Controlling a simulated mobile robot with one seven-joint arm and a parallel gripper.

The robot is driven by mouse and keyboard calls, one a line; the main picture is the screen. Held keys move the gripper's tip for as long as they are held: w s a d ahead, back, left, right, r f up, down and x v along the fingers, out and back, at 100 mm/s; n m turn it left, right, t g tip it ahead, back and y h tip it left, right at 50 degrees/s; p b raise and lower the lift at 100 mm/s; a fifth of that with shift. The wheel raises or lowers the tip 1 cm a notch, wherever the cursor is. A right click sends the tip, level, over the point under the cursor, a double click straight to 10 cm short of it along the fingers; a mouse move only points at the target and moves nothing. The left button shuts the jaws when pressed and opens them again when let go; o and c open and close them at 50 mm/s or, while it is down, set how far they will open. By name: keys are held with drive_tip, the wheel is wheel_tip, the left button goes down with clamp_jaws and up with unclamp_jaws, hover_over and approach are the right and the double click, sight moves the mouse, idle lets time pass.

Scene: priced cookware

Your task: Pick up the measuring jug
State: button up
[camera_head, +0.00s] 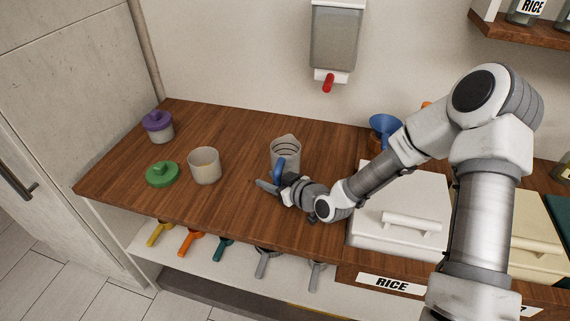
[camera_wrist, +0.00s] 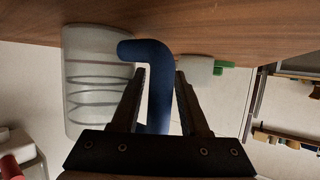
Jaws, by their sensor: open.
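The measuring jug (camera_head: 286,149) is a translucent grey cup with dark lines and a blue handle (camera_head: 279,170). It stands upright on the wooden counter, right of its middle, with the handle facing my gripper. My gripper (camera_head: 268,186) is at the jug's near side, open. In the wrist view the jug body (camera_wrist: 97,80) is at the left, and the blue handle (camera_wrist: 158,85) runs between the two fingers of my gripper (camera_wrist: 160,80). The fingers lie on either side of the handle; whether either touches it I cannot tell.
A white rice bin (camera_head: 400,215) is right of my gripper. A blue funnel (camera_head: 384,128) is behind it. A dispenser (camera_head: 335,40) hangs on the wall.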

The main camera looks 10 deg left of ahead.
clamp_jaws()
drive_tip(key=shift+r, duration=0.1)
